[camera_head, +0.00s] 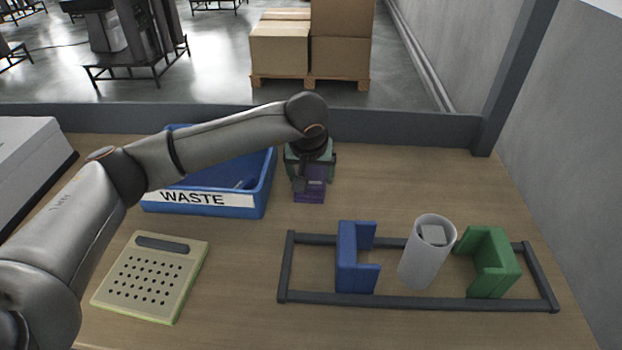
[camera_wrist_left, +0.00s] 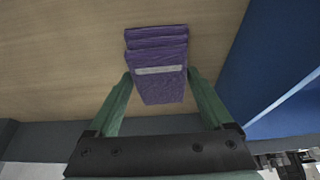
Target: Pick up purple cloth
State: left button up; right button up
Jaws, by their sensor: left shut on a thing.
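The folded purple cloth (camera_head: 310,190) is on the table just right of the blue waste bin in the head view. In the left wrist view the cloth (camera_wrist_left: 158,70) shows several folded layers and a pale band, and it sits between the green fingers. My left gripper (camera_head: 308,172) reaches over it from above and is shut on it; in the wrist view the gripper (camera_wrist_left: 158,90) has a finger on each side of the cloth. I cannot tell whether the cloth touches the table. My right gripper is not in view.
The blue bin (camera_head: 262,190) labelled WASTE stands close left of the cloth. A dark frame (camera_head: 400,303) at the front right holds a blue block (camera_head: 350,265), a grey cylinder (camera_head: 420,265) and a green block (camera_head: 495,270). A perforated pale board (camera_head: 150,310) lies front left.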

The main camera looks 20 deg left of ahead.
aim_at(312, 170)
pick_arm(q)
jog(key=c, duration=0.5)
jog(key=shift+r, duration=0.15)
jog(key=shift+r, duration=0.25)
notch_tip(312, 170, up, 3)
jog(key=shift+w+f, duration=0.1)
jog(key=shift+f, duration=0.05)
jog(key=s+d+r+b, duration=0.1)
jog(key=s+d+r, duration=0.4)
jog(key=s+r, duration=0.4)
jog(key=s, duration=0.4)
jog(key=shift+s+r, duration=0.15)
jog(key=shift+r, duration=0.15)
